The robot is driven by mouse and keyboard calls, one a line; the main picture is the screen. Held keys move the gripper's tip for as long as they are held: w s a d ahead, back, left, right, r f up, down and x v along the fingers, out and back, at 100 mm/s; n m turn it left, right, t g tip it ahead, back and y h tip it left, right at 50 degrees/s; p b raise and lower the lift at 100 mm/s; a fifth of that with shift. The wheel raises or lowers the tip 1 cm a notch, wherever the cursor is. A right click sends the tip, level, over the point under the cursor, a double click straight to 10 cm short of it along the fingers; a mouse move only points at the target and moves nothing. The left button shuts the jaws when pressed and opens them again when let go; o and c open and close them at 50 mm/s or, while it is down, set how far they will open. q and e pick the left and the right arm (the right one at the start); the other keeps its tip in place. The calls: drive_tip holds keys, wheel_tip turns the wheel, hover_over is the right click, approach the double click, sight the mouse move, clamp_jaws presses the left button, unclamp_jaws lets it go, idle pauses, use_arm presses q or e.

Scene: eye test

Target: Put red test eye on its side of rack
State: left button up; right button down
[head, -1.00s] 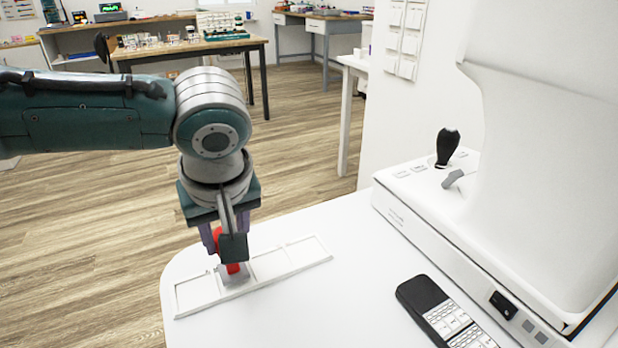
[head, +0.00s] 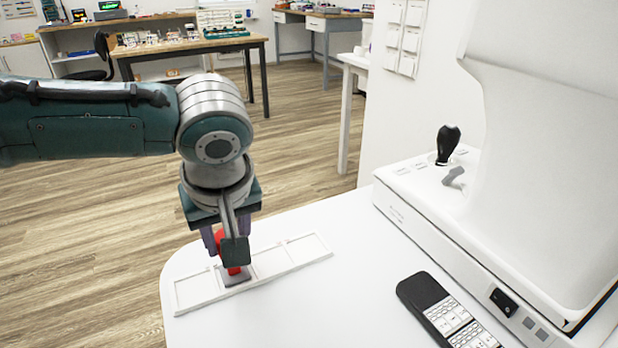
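My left gripper (head: 225,245) points down over the left half of the white rack (head: 203,302), with its fingers around the red test eye (head: 233,270). The test eye is upright and partly hidden by the fingers. Its grey base (head: 238,279) shows below the red part, at the rack's second compartment from the left. It looks to be at the rack's surface; I cannot tell whether it rests fully flat. The other compartments look empty. My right gripper is not in view.
The rack lies near the left edge of the white table (head: 310,300). A black and white keypad (head: 425,293) lies to the right. A large white machine (head: 540,170) with a black joystick (head: 447,145) fills the right side. The table between rack and keypad is clear.

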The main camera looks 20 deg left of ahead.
use_arm(q)
drive_tip(key=shift+f, duration=0.1)
drive_tip(key=o, duration=1.1)
drive_tip(key=shift+c, duration=0.2)
drive_tip(key=p+v, duration=0.3)
drive_tip(key=v, duration=0.7)
drive_tip(key=s+d+r+m+h+p, duration=0.5)
drive_tip(key=s+d+r+m+p, duration=0.2)
drive_tip(key=s+d+m+p, duration=0.4)
drive_tip(key=s+a+r+t+y+p, duration=0.1)
drive_tip(key=s+a+r+y+p, duration=0.1)
drive_tip(key=s+a+r+p, duration=0.45)
wheel_tip(320, 180, up, 35)
drive_tip(key=s+p, duration=0.1)
drive_tip(key=p, duration=3.2)
drive_tip(key=shift+a+m+p, duration=0.4)
drive_tip(key=shift+a, duration=0.1)
